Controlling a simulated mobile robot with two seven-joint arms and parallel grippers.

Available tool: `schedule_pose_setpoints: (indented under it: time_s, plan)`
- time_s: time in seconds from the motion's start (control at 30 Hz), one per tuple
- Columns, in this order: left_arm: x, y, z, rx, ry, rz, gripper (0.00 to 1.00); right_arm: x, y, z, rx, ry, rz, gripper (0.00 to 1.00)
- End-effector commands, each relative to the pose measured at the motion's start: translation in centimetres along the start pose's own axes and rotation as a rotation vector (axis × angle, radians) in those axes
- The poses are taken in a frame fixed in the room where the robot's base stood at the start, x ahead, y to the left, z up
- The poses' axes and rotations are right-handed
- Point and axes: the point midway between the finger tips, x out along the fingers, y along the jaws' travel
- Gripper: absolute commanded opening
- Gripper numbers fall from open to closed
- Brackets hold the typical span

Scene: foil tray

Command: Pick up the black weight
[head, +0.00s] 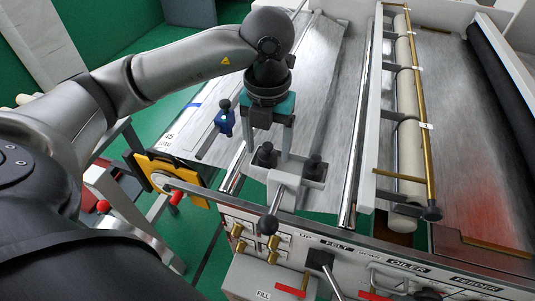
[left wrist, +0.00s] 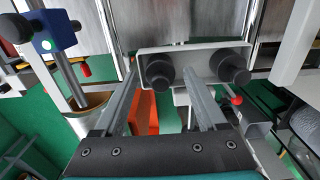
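Two black knob-like pieces sit on a light grey plate (head: 296,172) of the machine. I cannot tell for certain which is the black weight. The left black piece (head: 266,156) is under my left gripper (head: 267,147), which points down with its two fingers apart. The right black piece (head: 315,167) is to the right of the fingers. In the left wrist view, the left piece (left wrist: 158,76) shows between the two fingertips and the other piece (left wrist: 231,66) lies outside the right finger. Nothing is visibly gripped; contact cannot be told. My right gripper is not in view.
A blue block (head: 224,119) on a metal rod stands close left of the gripper. A metal rail (head: 357,130) and a cream roller (head: 408,120) are to the right.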

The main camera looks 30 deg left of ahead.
Motion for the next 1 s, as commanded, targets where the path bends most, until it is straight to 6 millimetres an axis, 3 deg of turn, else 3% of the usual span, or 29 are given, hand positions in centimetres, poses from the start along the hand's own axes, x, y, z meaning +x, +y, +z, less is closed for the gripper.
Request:
schedule_pose_setpoints:
  time_s: [0.07,0.63,1.0]
  plan:
    - [-0.02,0.00,0.01,0.000,0.000,0.000,0.64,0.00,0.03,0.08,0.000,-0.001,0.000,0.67]
    - [-0.05,-0.01,0.01,0.000,0.000,0.000,0.00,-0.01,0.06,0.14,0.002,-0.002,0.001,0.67]
    - [-0.10,-0.02,0.04,0.000,-0.002,-0.001,0.00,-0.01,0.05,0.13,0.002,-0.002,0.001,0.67]
